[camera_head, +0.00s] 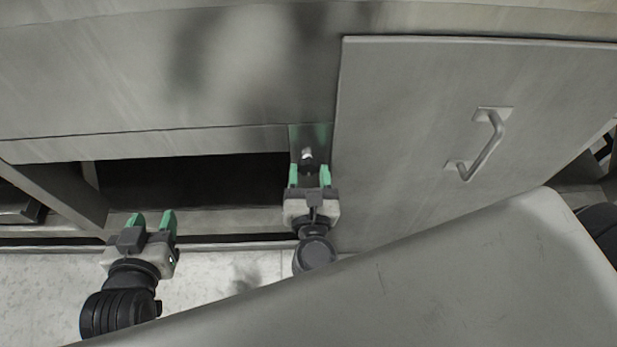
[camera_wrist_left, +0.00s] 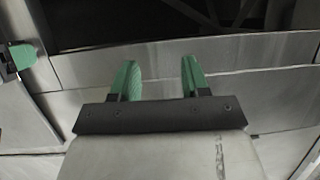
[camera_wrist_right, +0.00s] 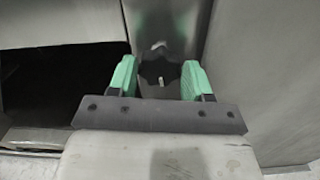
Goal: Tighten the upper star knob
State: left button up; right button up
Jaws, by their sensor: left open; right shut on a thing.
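A black star knob (camera_wrist_right: 160,72) sits on the narrow upright bracket strip left of the panel door. It is dark and partly hidden between the fingers in the head view (camera_head: 308,173). My right gripper (camera_head: 309,175) is shut on the star knob, one green finger on each side; it also shows in the right wrist view (camera_wrist_right: 160,80). I cannot tell whether this knob is the upper one, as no second knob shows. My left gripper (camera_head: 152,222) is open and empty, low and left in front of the dark opening; its fingers stand apart in the left wrist view (camera_wrist_left: 162,80).
A grey panel door (camera_head: 415,130) with a bar handle (camera_head: 483,145) stands right of the knob. A shiny metal stud (camera_head: 307,155) is just above the knob. A dark opening (camera_head: 190,182) lies to its left. A large pale surface (camera_head: 430,275) fills the lower right foreground.

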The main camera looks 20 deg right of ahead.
pick_arm(q)
jog(key=shift+w+d+r+t+h+b, duration=0.1)
jog(key=shift+w+d+r+t+h, duration=0.1)
jog(key=shift+r+t, duration=0.3)
jog(key=shift+w+d+r+t+h+b, duration=0.1)
jog(key=shift+w+r+t, duration=0.15)
jog(key=shift+r+t, duration=0.15)
jog(key=shift+w+d+r+t+h+b, duration=0.1)
jog(key=shift+w+d+r+t, duration=0.1)
jog(key=shift+r+t, duration=0.3)
pick_arm(e)
jog(key=shift+f+m, duration=0.15)
jog(key=shift+m, duration=0.55)
jog(key=o, duration=0.6)
jog(key=shift+o, duration=0.2)
jog(key=shift+s, duration=0.1)
pick_arm(q)
jog(key=shift+w+d+r+t, duration=0.1)
jog(key=shift+w+r+t, duration=0.05)
jog(key=shift+r+t, duration=0.25)
jog(key=shift+w+d+r+t, duration=0.1)
jog(key=shift+r+t, duration=0.2)
jog(key=shift+r, duration=0.2)
pick_arm(e)
jog(key=v, duration=1)
jog(key=shift+s, duration=0.35)
pick_arm(q)
jog(key=shift+f, duration=0.1)
pick_arm(e)
jog(key=shift+a, duration=0.1)
